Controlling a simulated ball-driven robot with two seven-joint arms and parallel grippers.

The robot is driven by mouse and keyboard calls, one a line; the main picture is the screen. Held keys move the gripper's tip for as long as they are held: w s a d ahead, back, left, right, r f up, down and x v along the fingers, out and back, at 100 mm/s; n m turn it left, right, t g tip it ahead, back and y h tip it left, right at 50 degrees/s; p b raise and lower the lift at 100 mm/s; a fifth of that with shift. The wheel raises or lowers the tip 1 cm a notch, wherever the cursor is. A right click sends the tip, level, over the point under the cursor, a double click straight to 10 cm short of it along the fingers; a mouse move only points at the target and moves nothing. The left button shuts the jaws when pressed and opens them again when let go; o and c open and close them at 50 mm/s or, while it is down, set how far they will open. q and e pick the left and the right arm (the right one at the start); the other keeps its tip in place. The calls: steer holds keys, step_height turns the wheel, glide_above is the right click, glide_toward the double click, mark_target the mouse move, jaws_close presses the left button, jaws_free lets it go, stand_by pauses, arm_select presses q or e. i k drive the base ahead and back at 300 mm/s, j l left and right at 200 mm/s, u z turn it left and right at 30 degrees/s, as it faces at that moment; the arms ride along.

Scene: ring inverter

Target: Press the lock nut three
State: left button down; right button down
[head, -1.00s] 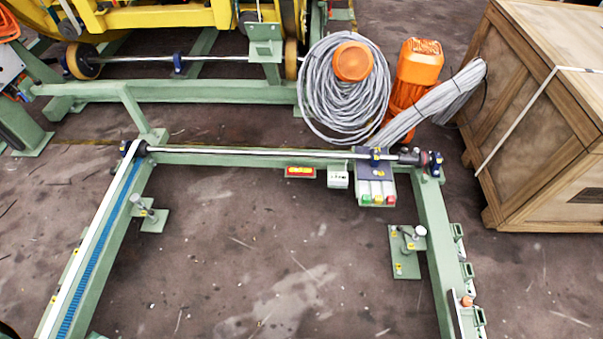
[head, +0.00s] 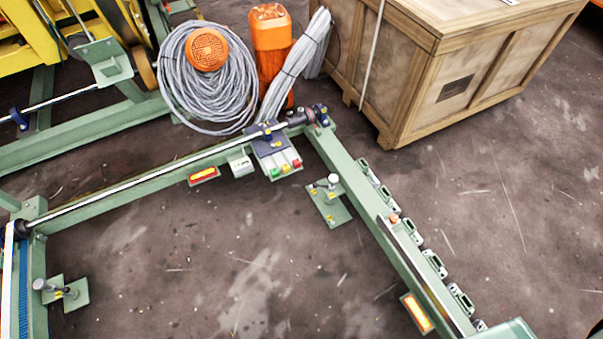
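I cannot pick out which part is lock nut three. Two green foot plates with upright bolts stand inside the green frame: the right foot plate (head: 328,205) has a pale round-topped bolt (head: 333,181), and the left foot plate (head: 74,295) has a similar bolt (head: 40,284). Nuts on them are too small to tell apart. A small orange knob (head: 394,219) sits on the frame's right rail (head: 365,203). Neither of my grippers is in view.
Coiled grey cable (head: 185,95), an orange motor (head: 271,50) and a wooden crate (head: 480,75) stand behind. A lit orange lamp (head: 417,313) is low right. Floor inside the frame is open.

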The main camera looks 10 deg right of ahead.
mark_target(315, 185)
steer(key=i+j+z, duration=0.1)
steer(key=i, duration=0.4)
steer(key=i+j+z, duration=0.1)
steer(key=i+j, duration=0.2)
steer(key=i, duration=0.2)
steer(key=i+j+z, duration=0.1)
steer(key=i+j, duration=0.15)
steer(key=i, duration=0.25)
